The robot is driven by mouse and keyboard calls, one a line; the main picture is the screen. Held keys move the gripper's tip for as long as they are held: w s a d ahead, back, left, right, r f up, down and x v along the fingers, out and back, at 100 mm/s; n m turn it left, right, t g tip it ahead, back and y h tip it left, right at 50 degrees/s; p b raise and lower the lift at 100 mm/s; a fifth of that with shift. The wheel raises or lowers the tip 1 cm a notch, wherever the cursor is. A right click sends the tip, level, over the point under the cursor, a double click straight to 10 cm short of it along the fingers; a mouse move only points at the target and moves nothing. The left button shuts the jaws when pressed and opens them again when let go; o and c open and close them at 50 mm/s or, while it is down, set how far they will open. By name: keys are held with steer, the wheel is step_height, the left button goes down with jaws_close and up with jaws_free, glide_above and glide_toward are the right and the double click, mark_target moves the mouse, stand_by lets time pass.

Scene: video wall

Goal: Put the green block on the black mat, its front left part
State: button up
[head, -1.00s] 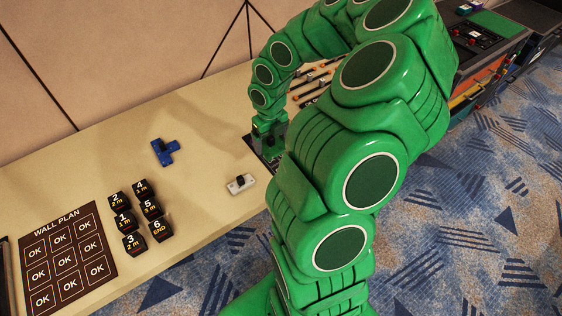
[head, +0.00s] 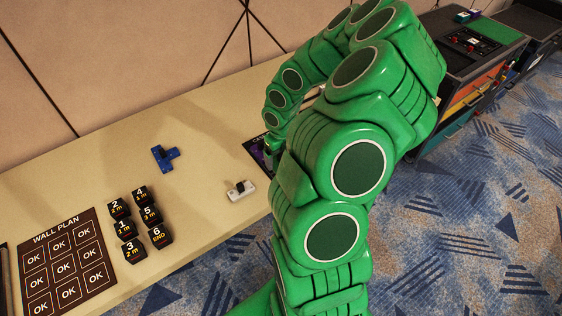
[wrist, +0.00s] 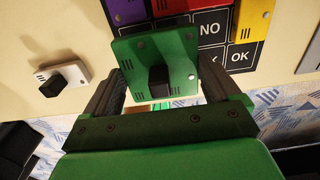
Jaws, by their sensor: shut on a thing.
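The green block (wrist: 178,48), a flat plate with a black knob, is between the jaws of my gripper (wrist: 162,80) in the wrist view. My gripper is shut on it. A black mat (wrist: 211,29) printed with NO and OK cells shows beyond the block, with purple, red and yellow blocks on it. In the head view only the left part of this mat (head: 250,143) shows beside my arm, with a purple patch on it. My arm hides the rest of the mat, the green block and most of my gripper there. I cannot tell the block's height above the mat.
A white block with a black knob (head: 240,188) lies left of the mat. A blue block (head: 165,157), several numbered black blocks (head: 140,196) and the wall plan board (head: 64,265) are farther left. A dark cart (head: 475,60) stands at the right. Bare table (head: 200,130) lies between.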

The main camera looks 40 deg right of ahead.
steer(key=shift+f, duration=1.45)
steer(key=o, duration=1)
steer(key=shift+f, duration=0.1)
